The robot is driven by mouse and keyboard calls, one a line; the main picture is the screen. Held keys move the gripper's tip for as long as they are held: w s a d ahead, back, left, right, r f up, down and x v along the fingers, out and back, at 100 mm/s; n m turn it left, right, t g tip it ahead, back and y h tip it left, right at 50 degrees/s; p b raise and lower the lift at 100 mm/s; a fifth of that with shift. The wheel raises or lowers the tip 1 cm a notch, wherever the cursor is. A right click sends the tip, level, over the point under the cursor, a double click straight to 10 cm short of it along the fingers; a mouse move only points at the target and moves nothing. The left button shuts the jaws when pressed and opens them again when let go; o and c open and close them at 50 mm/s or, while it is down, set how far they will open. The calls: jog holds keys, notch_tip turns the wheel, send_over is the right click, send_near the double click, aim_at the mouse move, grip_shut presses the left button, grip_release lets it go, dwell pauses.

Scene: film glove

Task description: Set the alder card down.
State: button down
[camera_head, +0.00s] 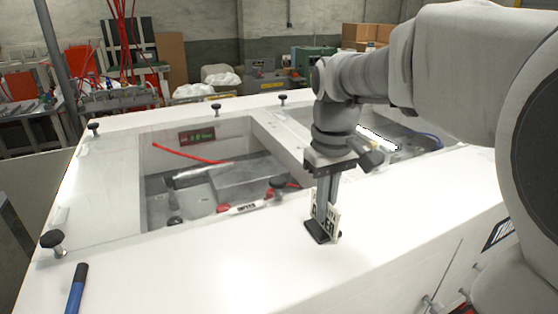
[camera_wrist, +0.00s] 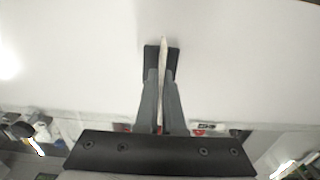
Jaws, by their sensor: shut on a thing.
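The alder card (camera_head: 335,224) is a small white card with dark lettering, only partly readable. It stands upright between the fingers of my gripper (camera_head: 322,231), which is shut on it. In the wrist view the card (camera_wrist: 163,75) shows edge-on as a thin pale strip between the dark finger pads of my gripper (camera_wrist: 161,58). The fingers point down at the white top (camera_head: 235,272) of the machine housing, close above or at it. I cannot tell whether the card's lower edge touches the surface.
A blue marker-like object (camera_head: 76,288) lies at the front left. Black knobs (camera_head: 53,239) stand around the clear panel. Behind my gripper are a sunken bay and a small white label (camera_head: 248,208) on its edge.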

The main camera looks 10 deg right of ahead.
jog(key=c, duration=1)
grip_release()
jog(key=shift+c, duration=0.2)
notch_tip(320, 180, up, 11)
jog(key=shift+r+p, duration=0.15)
jog(key=shift+p, duration=0.75)
jog(key=s+f+m+t, duration=0.3)
jog(key=s+f+t, duration=0.2)
jog(key=s+f, duration=0.6)
jog(key=shift+s+m+t, duration=0.3)
jog(key=shift+s, duration=1.15)
jog(key=shift+r, duration=0.1)
